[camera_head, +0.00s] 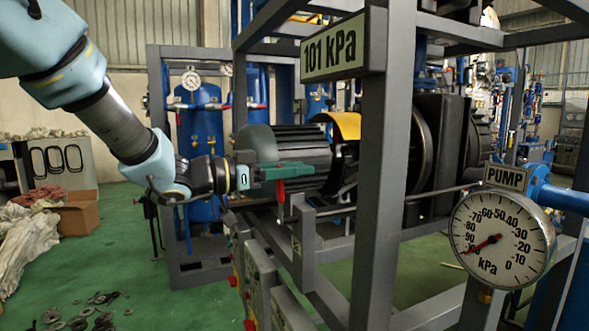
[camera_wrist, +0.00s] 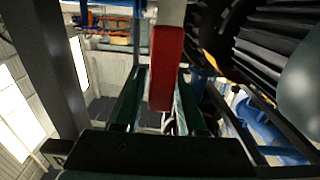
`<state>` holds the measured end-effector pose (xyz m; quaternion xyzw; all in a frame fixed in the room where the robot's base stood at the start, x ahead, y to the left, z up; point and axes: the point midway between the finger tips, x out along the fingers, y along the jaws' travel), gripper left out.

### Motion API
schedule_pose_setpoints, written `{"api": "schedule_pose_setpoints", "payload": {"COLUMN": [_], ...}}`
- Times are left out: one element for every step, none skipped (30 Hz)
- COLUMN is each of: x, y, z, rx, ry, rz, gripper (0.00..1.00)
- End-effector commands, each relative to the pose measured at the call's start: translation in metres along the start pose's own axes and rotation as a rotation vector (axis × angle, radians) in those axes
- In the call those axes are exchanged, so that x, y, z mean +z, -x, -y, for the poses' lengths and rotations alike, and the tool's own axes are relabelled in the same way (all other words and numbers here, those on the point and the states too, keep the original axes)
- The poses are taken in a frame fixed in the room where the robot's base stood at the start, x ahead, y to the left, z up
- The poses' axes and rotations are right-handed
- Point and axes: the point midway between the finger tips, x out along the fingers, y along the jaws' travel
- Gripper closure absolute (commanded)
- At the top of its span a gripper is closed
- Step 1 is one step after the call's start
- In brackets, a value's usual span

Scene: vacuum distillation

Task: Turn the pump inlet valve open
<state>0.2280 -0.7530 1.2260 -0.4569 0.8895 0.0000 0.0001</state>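A red valve handle (camera_head: 281,190) shows at the end of my gripper in the head view, hanging just below its green fingers. My gripper (camera_head: 290,171) points right, level with a dark ribbed motor behind it. In the wrist view, the red handle (camera_wrist: 166,65) runs down from the top between the two green fingers of my gripper (camera_wrist: 163,80). It is close to both fingers; I cannot tell whether they press on it. The valve body behind the handle is mostly hidden. The round PUMP gauge (camera_head: 502,239) has its red needle left of centre.
A grey frame post (camera_head: 383,170) stands right of my gripper, with a "101 kPa" sign (camera_head: 333,49) above. The dark ribbed motor (camera_head: 302,150) is close behind the fingers. Frame bars and control boxes (camera_head: 262,285) lie below.

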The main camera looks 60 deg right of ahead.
Motion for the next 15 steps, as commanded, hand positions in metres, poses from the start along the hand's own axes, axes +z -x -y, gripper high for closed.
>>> {"api": "schedule_pose_setpoints", "payload": {"x": [-0.0001,-0.0001,-0.0001,-0.0001,-0.0001,-0.0001,-0.0001,-0.0001,-0.0001,-0.0001,-0.0001,-0.0001,-0.0001,-0.0001,-0.0001], "y": [0.0001,0.0002,0.0002,0.0002,0.0002,0.0002,0.0002,0.0002,0.0003,0.0003,0.0003,0.0003,0.0003,0.0003,0.0003], "z": [0.0,0.0,0.0,0.0,0.0,0.0,0.0,0.0,0.0001,0.0001,0.0001,0.0001,0.0001,0.0001,0.0001], "rx": [0.0,0.0,0.0,0.0,0.0,0.0,0.0,0.0,0.0,0.0,0.0,0.0,0.0,0.0,0.0], "ry": [0.0,0.0,0.0,0.0,0.0,0.0,0.0,0.0,0.0,0.0,0.0,0.0,0.0,0.0,0.0], "rz": [0.0,0.0,0.0,0.0,0.0,0.0,0.0,0.0,0.0,0.0,0.0,0.0,0.0,0.0,0.0], "gripper": [0.66,0.7,0.74,0.77,0.81,0.85,0.89,0.92,0.96,1.0,1.0,1.0,1.0,1.0,1.0]}}
